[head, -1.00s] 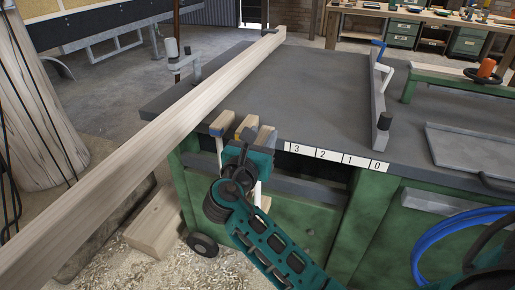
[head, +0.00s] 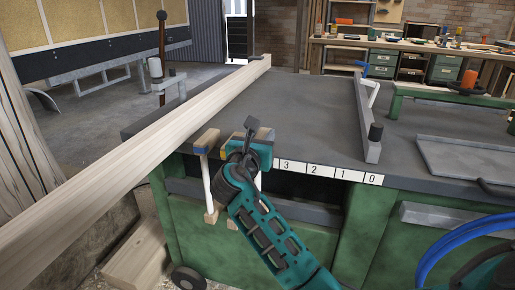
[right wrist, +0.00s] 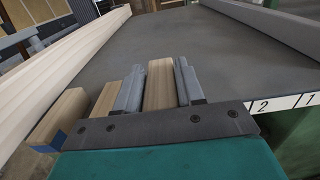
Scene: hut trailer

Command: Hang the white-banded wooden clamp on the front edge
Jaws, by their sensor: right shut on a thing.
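My right gripper (head: 248,143) is at the front edge of the grey bench top (head: 297,112), its arm reaching up from below. In the right wrist view its two grey fingers (right wrist: 159,86) stand on either side of a wooden clamp bar (right wrist: 159,80) and are shut on it. A blue-ended wooden clamp (head: 206,142) with a pale upright hangs at the edge to the left. Another wooden clamp (right wrist: 104,100) lies between them, mostly hidden in the head view. My left gripper is not in view.
A long timber beam (head: 130,158) crosses the left side of the bench top. A numbered white strip (head: 328,171) runs along the front edge to the right of the gripper. A grey fence bar (head: 366,115) stands farther right. The middle of the top is clear.

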